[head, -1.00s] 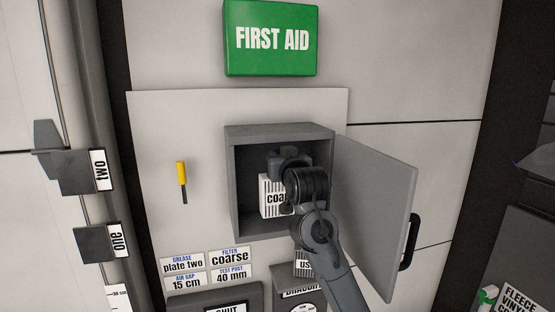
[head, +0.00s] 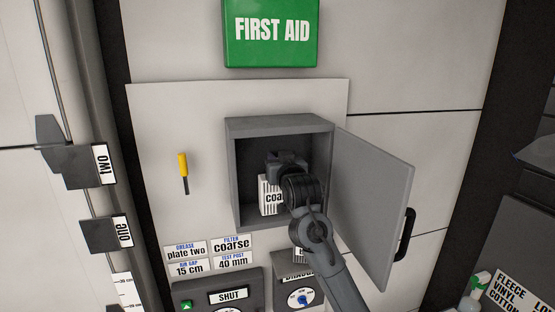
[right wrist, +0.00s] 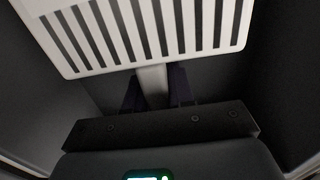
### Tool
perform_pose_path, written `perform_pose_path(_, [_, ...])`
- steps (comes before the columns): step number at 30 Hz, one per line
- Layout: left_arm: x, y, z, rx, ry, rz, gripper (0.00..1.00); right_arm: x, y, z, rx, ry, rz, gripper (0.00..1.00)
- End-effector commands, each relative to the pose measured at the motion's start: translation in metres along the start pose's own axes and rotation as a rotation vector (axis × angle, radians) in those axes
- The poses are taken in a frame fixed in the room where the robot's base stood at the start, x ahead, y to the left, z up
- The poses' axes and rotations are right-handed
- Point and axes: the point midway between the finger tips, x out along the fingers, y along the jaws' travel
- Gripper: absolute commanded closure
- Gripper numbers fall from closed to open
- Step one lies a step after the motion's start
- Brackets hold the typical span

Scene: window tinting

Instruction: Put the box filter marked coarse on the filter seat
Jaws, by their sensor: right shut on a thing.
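The white box filter marked coarse (head: 269,197) is inside the open grey wall cabinet (head: 235,185). My right gripper (head: 284,167) reaches into the cabinet from the front right. In the right wrist view, its two dark fingers (right wrist: 155,88) are shut on a pale stem of the filter, and the slatted face (right wrist: 150,32) shows beyond them. I cannot make out the filter seat behind the filter and my arm, nor tell whether the filter touches it. My left gripper is not in view.
The cabinet door (head: 375,205) hangs open to the right, close to my arm. Below are a sign reading "FILTER coarse" (head: 232,243) and a control panel (head: 215,297). A first aid box (head: 272,32) is above.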

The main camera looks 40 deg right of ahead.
Motion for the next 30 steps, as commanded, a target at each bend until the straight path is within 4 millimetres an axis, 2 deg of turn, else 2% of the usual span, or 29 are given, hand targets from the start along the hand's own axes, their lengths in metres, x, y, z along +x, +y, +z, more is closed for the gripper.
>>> perform_pose_path(4, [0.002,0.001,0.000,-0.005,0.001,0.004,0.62,0.000,0.000,0.004,0.000,0.000,0.000,1.00])
perform_pose_path(5, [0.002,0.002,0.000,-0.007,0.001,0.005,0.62,0.000,0.000,0.003,0.000,0.000,0.000,0.73])
perform_pose_path(9, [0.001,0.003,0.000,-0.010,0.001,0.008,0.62,0.000,0.000,0.003,0.000,0.000,0.000,0.52])
perform_pose_path(21, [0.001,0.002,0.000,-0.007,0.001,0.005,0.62,-0.001,0.000,-0.001,0.000,0.001,0.000,0.52])
perform_pose_path(26, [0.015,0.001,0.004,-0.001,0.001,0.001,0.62,-0.020,0.000,0.004,-0.001,0.002,0.000,0.52])
perform_pose_path(30, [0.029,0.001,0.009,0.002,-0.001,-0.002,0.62,-0.046,0.000,0.004,-0.002,0.005,0.000,0.52])
